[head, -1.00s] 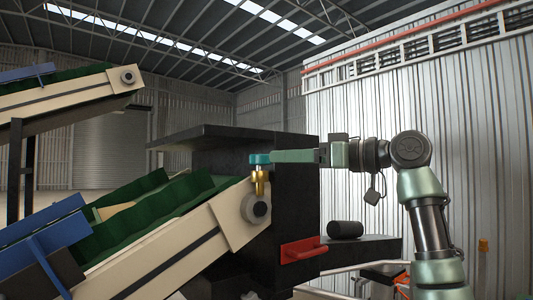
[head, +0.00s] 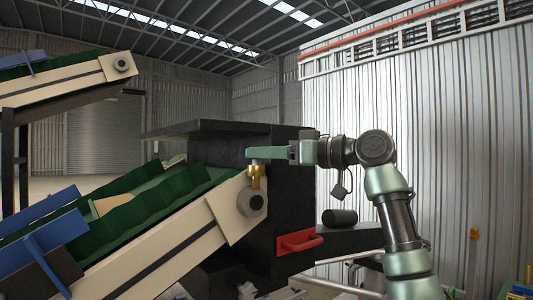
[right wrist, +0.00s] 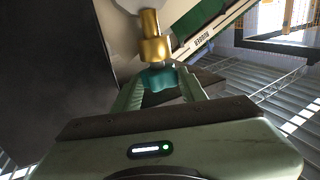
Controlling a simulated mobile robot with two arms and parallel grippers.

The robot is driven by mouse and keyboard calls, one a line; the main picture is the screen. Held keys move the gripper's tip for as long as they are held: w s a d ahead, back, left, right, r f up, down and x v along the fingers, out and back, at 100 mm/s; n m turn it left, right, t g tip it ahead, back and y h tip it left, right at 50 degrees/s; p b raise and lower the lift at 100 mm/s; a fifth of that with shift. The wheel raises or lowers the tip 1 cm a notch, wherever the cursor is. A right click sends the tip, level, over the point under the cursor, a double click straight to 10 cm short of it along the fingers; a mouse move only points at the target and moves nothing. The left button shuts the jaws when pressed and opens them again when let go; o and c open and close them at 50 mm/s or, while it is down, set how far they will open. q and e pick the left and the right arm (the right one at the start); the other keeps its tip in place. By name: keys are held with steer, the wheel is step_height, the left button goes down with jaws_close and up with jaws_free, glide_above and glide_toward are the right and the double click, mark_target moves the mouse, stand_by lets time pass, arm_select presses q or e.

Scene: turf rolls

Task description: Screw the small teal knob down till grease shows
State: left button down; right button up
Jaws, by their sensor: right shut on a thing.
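The small teal knob (right wrist: 158,78) sits on the end of a brass fitting (right wrist: 153,36) in the right wrist view, between my right gripper's (right wrist: 158,82) two green fingers, which are shut on it. In the head view the brass fitting (head: 257,176) stands upright beside the conveyor's end roller. There my right gripper (head: 256,153) reaches in from the right at the top of the fitting, and its finger hides the knob. I cannot make out any grease at this size. My left gripper is not in view.
A cream conveyor (head: 160,252) with a green belt slopes up to the fitting, before a black housing (head: 290,190). A red handle (head: 298,241) sticks out below my right arm. A black cylinder (head: 339,217) lies on a dark ledge (head: 350,240).

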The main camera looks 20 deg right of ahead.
steer(key=shift+s+a+r+m+t+h+b, duration=0.1)
steer(key=shift+a+m+t+h+b, duration=0.6)
steer(key=shift+m+h, duration=2.1)
steer(key=shift+s+a+m+t+h+b, duration=0.1)
steer(key=shift+a+m+t+h+b, duration=0.25)
steer(key=shift+m+h+b, duration=2.25)
steer(key=shift+s+a+r+m+t+h+p, duration=0.1)
steer(key=shift+a+m+t+h+p, duration=0.95)
steer(key=shift+h, duration=3.45)
steer(key=shift+d+m+g+h, duration=0.3)
steer(key=shift+d+m+g, duration=0.3)
steer(key=shift+g, duration=0.1)
steer(key=o, duration=1.4)
steer(key=shift+w, duration=0.1)
steer(key=shift+d+f, duration=0.1)
steer(key=shift+d, duration=0.05)
steer(key=shift+f, duration=0.1)
